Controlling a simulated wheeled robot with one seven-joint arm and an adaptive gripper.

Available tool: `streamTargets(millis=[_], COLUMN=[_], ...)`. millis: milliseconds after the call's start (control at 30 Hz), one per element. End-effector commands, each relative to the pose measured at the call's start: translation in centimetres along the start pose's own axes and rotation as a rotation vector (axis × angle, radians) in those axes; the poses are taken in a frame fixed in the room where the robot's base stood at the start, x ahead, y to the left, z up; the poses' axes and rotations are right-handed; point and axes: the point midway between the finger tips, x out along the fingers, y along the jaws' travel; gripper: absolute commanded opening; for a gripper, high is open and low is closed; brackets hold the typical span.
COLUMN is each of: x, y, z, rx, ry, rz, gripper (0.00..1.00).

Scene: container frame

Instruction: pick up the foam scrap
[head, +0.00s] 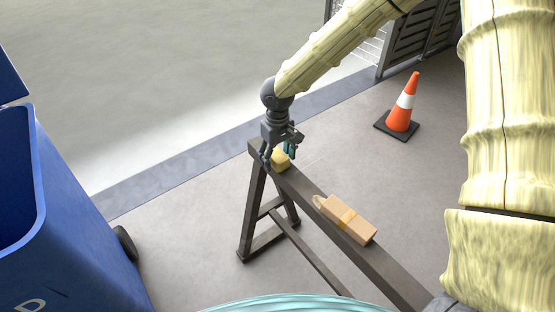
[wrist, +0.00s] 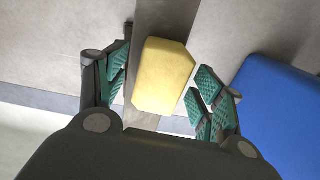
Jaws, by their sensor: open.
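The foam scrap (head: 281,160) is a small yellow block on the far end of a dark sawhorse beam (head: 317,205). In the wrist view the foam scrap (wrist: 163,76) lies between the two green-padded fingers, with a gap on each side. My gripper (head: 279,155) points down over the beam's end, its fingers on either side of the scrap. It is open and holds nothing. In the wrist view my gripper (wrist: 160,88) shows its pads apart. In the head view the fingers partly hide the scrap.
A blue bin (head: 75,215) stands at the left. An orange cone (head: 403,105) stands on the floor at the right. The floor around the sawhorse is clear.

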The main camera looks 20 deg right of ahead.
Motion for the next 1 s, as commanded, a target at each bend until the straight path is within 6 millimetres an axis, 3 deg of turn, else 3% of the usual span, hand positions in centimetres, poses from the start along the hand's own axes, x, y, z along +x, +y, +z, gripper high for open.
streamTargets(millis=[167, 400, 767, 1000], x=[0.0, 0.0, -0.1, -1.7], y=[0.0, 0.0, 0.0, 0.0], z=[0.0, 0.0, 0.0, -0.1], rx=[0.0, 0.0, -0.001, 0.0], ry=[0.0, 0.0, 0.0, 0.002], rz=[0.0, 0.0, 0.0, 0.002], gripper=[0.68, 0.33, 0.33, 0.33])
